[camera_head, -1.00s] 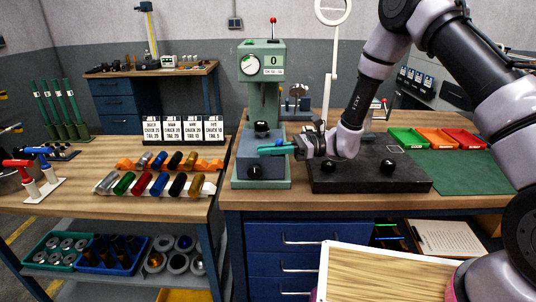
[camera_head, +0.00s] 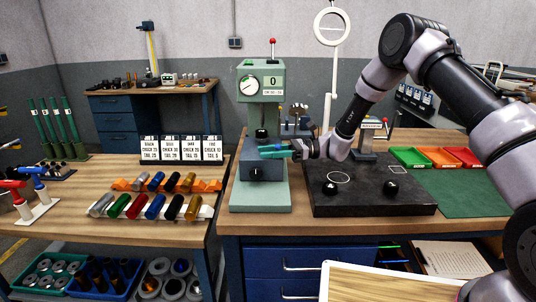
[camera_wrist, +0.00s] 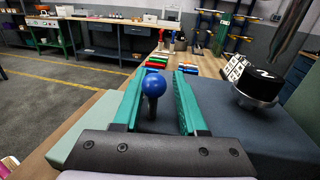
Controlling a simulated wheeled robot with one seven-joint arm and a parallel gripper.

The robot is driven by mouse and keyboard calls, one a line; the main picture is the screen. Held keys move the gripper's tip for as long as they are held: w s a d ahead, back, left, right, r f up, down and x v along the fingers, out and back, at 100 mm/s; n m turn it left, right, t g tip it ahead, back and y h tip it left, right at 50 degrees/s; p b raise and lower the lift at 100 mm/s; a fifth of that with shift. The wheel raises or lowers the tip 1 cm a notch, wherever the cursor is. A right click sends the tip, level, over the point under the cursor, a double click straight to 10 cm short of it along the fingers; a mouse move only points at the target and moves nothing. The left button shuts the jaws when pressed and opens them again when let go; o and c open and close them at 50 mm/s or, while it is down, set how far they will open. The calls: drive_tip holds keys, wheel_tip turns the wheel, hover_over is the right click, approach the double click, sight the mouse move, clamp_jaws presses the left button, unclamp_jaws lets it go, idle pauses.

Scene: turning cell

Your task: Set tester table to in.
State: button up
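The green tester (camera_head: 263,95), with a dial and a "0" display, stands on the bench. Its blue-grey table block (camera_head: 268,172) has a black knob (camera_head: 255,173) on its front. My gripper (camera_head: 266,150) reaches in from the right, its teal fingers just above the block and below the black cylinder (camera_head: 262,133). In the wrist view my gripper (camera_wrist: 160,78) is open, with a blue ball (camera_wrist: 154,85) on a dark stem showing between the fingers, gaps visible at both sides. The dark blue surface (camera_wrist: 265,135) lies right of the fingers, with the black cylinder (camera_wrist: 262,85) over it.
A black plate (camera_head: 360,203) with round black knobs lies right of the tester. Red, orange and green trays (camera_head: 438,157) and a green mat (camera_head: 465,190) are beyond it. A side table (camera_head: 70,205) on the left holds coloured cylinders and cards.

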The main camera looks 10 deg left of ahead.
drive_tip(key=shift+f, duration=0.1)
drive_tip(key=v, duration=1)
drive_tip(key=shift+d, duration=0.35)
drive_tip(key=shift+w, duration=0.15)
